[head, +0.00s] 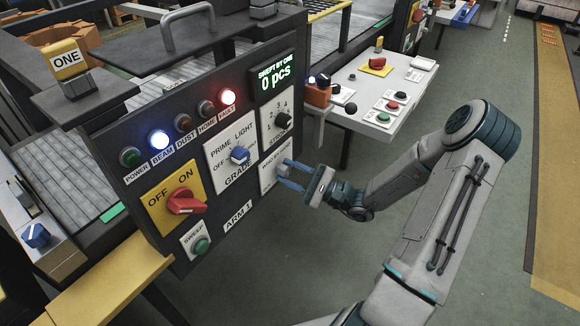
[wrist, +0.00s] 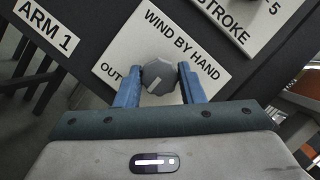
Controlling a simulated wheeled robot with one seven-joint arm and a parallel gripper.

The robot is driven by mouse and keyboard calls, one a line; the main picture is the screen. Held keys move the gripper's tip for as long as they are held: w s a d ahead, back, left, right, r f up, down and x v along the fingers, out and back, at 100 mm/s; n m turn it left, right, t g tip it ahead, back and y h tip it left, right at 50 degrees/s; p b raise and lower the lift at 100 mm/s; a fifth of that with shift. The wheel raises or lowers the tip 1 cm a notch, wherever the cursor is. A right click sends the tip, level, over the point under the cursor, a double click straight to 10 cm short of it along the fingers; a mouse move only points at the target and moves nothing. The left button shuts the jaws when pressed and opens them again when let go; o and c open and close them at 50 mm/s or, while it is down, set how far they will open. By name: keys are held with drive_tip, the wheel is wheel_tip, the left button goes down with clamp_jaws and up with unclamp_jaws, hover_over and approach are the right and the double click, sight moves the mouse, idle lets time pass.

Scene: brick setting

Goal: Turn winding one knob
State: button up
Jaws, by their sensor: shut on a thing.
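The winding knob (wrist: 160,74) is grey and faceted, on a white plate (wrist: 118,62) lettered "WIND BY HAND". My gripper (wrist: 160,72) is shut on the knob, one blue finger on each side. In the head view, my gripper (head: 283,173) reaches the plate (head: 270,158) at the panel's lower right edge, and the fingers mostly hide the knob there. The other end of the plate's scale is hidden behind my gripper.
The dark panel (head: 140,238) also carries a red OFF/ON switch (head: 186,202), a blue GRADE knob (head: 240,155), a black STROKE knob (head: 281,121) and a green SWEEP button (head: 201,246). A white table (head: 345,117) stands behind. Green floor lies open to the right.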

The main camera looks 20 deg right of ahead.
drive_tip(key=shift+m+t+p, duration=0.4)
drive_tip(key=shift+m+p, duration=0.15)
drive_tip(key=shift+m, duration=0.55)
drive_tip(key=shift+f, duration=0.1)
drive_tip(key=o, duration=1)
drive_tip(key=v, duration=1.4)
drive_tip(key=shift+s+a, duration=0.2)
